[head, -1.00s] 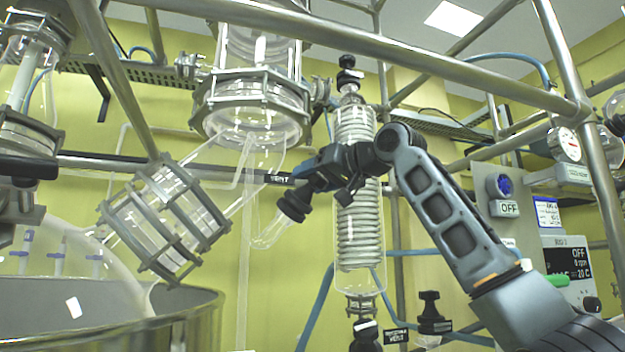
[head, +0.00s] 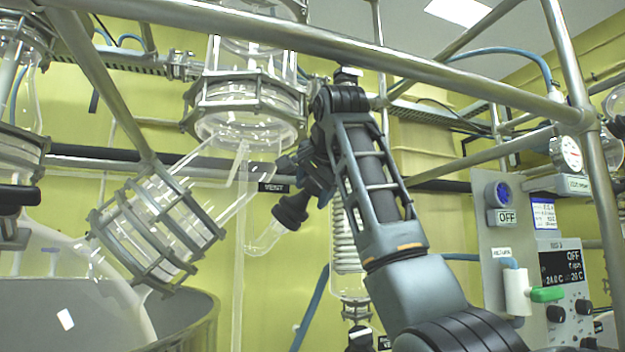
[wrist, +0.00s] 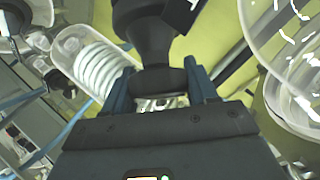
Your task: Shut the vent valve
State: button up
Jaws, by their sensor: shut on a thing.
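The vent valve shows as a black knob (head: 290,212) on a bent glass side tube (head: 262,245) below the glass vessel (head: 245,110). A small black VENT label (head: 273,187) hangs just left of it. My gripper (head: 303,182) reaches the knob from the upper right, and my forearm hides part of the area behind. In the wrist view the black knob (wrist: 158,75) stands between my two blue fingers (wrist: 160,88), which are shut on it. The knob's inner stem and the seat of the valve are hidden, so I cannot tell how far it is turned.
A coiled glass condenser (head: 347,245) stands close behind my arm. A metal rail (head: 330,40) crosses above. A clamped glass cylinder (head: 155,230) slants at the left over a steel vessel (head: 205,325). A control panel (head: 497,240) is at the right.

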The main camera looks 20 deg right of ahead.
jog(key=m+g, duration=0.1)
jog(key=m+g+h, duration=0.1)
jog(key=m+g, duration=0.1)
jog(key=m, duration=0.1)
jog(key=shift+s+d+f, duration=0.1)
jog(key=shift+s+f, duration=0.05)
jog(key=shift+f, duration=0.1)
jog(key=shift+s+f+m+g+h, duration=0.1)
jog(key=shift+f+m+g+h, duration=0.05)
jog(key=shift+m+g, duration=0.9)
jog(key=shift+s+f+m+g+h, duration=0.1)
jog(key=shift+m+g+h, duration=0.05)
jog(key=shift+m+g, duration=0.85)
jog(key=shift+m, duration=0.25)
jog(key=o, duration=1)
jog(key=shift+d, duration=0.1)
jog(key=shift+c, duration=0.2)
jog(key=shift+t, duration=0.35)
